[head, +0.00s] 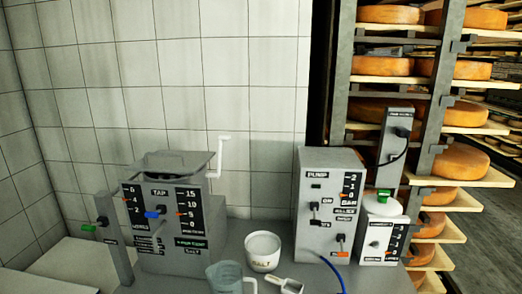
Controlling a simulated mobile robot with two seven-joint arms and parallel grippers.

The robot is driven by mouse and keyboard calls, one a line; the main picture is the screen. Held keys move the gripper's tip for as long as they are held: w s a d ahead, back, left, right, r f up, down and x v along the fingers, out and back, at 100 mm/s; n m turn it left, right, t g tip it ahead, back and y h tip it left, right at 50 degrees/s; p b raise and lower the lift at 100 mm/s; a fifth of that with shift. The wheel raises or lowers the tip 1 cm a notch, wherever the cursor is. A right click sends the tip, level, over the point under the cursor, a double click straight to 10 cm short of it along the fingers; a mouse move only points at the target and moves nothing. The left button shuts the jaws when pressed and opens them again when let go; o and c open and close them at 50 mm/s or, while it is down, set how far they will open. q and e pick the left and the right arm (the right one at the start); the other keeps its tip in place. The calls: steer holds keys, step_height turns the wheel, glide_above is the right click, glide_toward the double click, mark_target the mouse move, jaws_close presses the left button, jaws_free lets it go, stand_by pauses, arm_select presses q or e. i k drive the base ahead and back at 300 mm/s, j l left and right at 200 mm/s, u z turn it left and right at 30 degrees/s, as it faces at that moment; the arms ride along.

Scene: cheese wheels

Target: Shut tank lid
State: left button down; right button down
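The tank (134,240) is a grey metal box at the left of the grey worktop. Its front carries dark scale panels, a label reading TAP and a blue knob. At its top is a grey rim with a darker piece (175,162), which may be the lid; I cannot tell whether it is open or shut. A white crank-shaped handle (222,152) rises at the tank's right. Neither of my grippers is in view.
A pump box (328,208) with a blue hose stands right of a white salt bowl (263,252). A clear jug (226,278) and a scoop (284,285) sit in front. A white-topped unit (383,232) stands further right. Cheese shelves (385,80) rise behind; tiled walls close the left and back.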

mark_target(161, 161)
steer(key=i+j, duration=0.2)
steer(key=i+j+z, duration=0.1)
steer(key=j, duration=0.3)
steer(key=i+j+z, duration=0.1)
steer(key=i+j, duration=0.15)
steer(key=j, duration=0.1)
